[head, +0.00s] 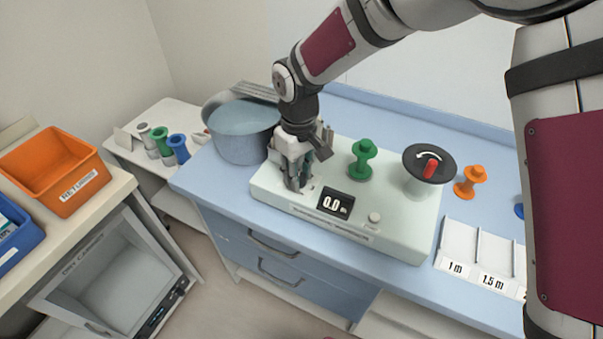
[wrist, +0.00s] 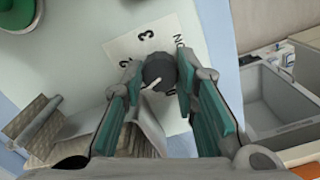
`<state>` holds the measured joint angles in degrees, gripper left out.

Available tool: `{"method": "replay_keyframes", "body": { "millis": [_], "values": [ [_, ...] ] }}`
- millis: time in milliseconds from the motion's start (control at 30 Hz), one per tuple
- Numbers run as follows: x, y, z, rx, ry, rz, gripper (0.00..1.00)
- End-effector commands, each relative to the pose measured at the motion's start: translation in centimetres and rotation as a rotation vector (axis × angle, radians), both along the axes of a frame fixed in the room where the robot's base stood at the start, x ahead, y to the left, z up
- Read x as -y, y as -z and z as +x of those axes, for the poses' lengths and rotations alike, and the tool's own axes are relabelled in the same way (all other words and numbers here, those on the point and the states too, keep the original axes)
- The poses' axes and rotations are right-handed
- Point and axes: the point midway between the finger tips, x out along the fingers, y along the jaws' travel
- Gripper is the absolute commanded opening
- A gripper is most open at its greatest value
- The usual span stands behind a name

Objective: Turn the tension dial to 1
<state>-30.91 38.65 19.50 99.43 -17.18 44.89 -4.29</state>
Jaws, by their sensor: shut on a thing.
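The tension dial (wrist: 159,68) is a dark round knob with a white pointer line. The pointer aims to the lower left in the wrist view, below the 2. My gripper (wrist: 161,76) is shut on the dial, one teal-padded finger on each side. In the head view my gripper (head: 297,184) points down at the left end of the pale machine (head: 390,236), hiding the dial there.
A green spool (head: 363,160) and a black crank disc with a red handle (head: 430,168) stand on the machine, right of my gripper. Its display (head: 337,203) reads 0.0. A blue-grey pot (head: 240,138) stands close on the left. An orange spool (head: 470,181) is beyond the disc.

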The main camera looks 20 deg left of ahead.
Motion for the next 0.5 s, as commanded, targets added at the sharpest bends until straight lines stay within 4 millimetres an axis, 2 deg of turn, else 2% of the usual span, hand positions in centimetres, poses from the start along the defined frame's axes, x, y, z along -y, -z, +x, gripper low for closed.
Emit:
{"method": "replay_keyframes", "body": {
  "millis": [200,467,500],
  "values": [
    [0.01,0.1,0.04,0.0,-0.128,0.0,0.0],
    [0.0,0.01,-0.04,0.0,-0.133,0.0,0.0],
    [0.0,0.01,-0.04,0.0,-0.133,0.0,0.29]
  ]
}}
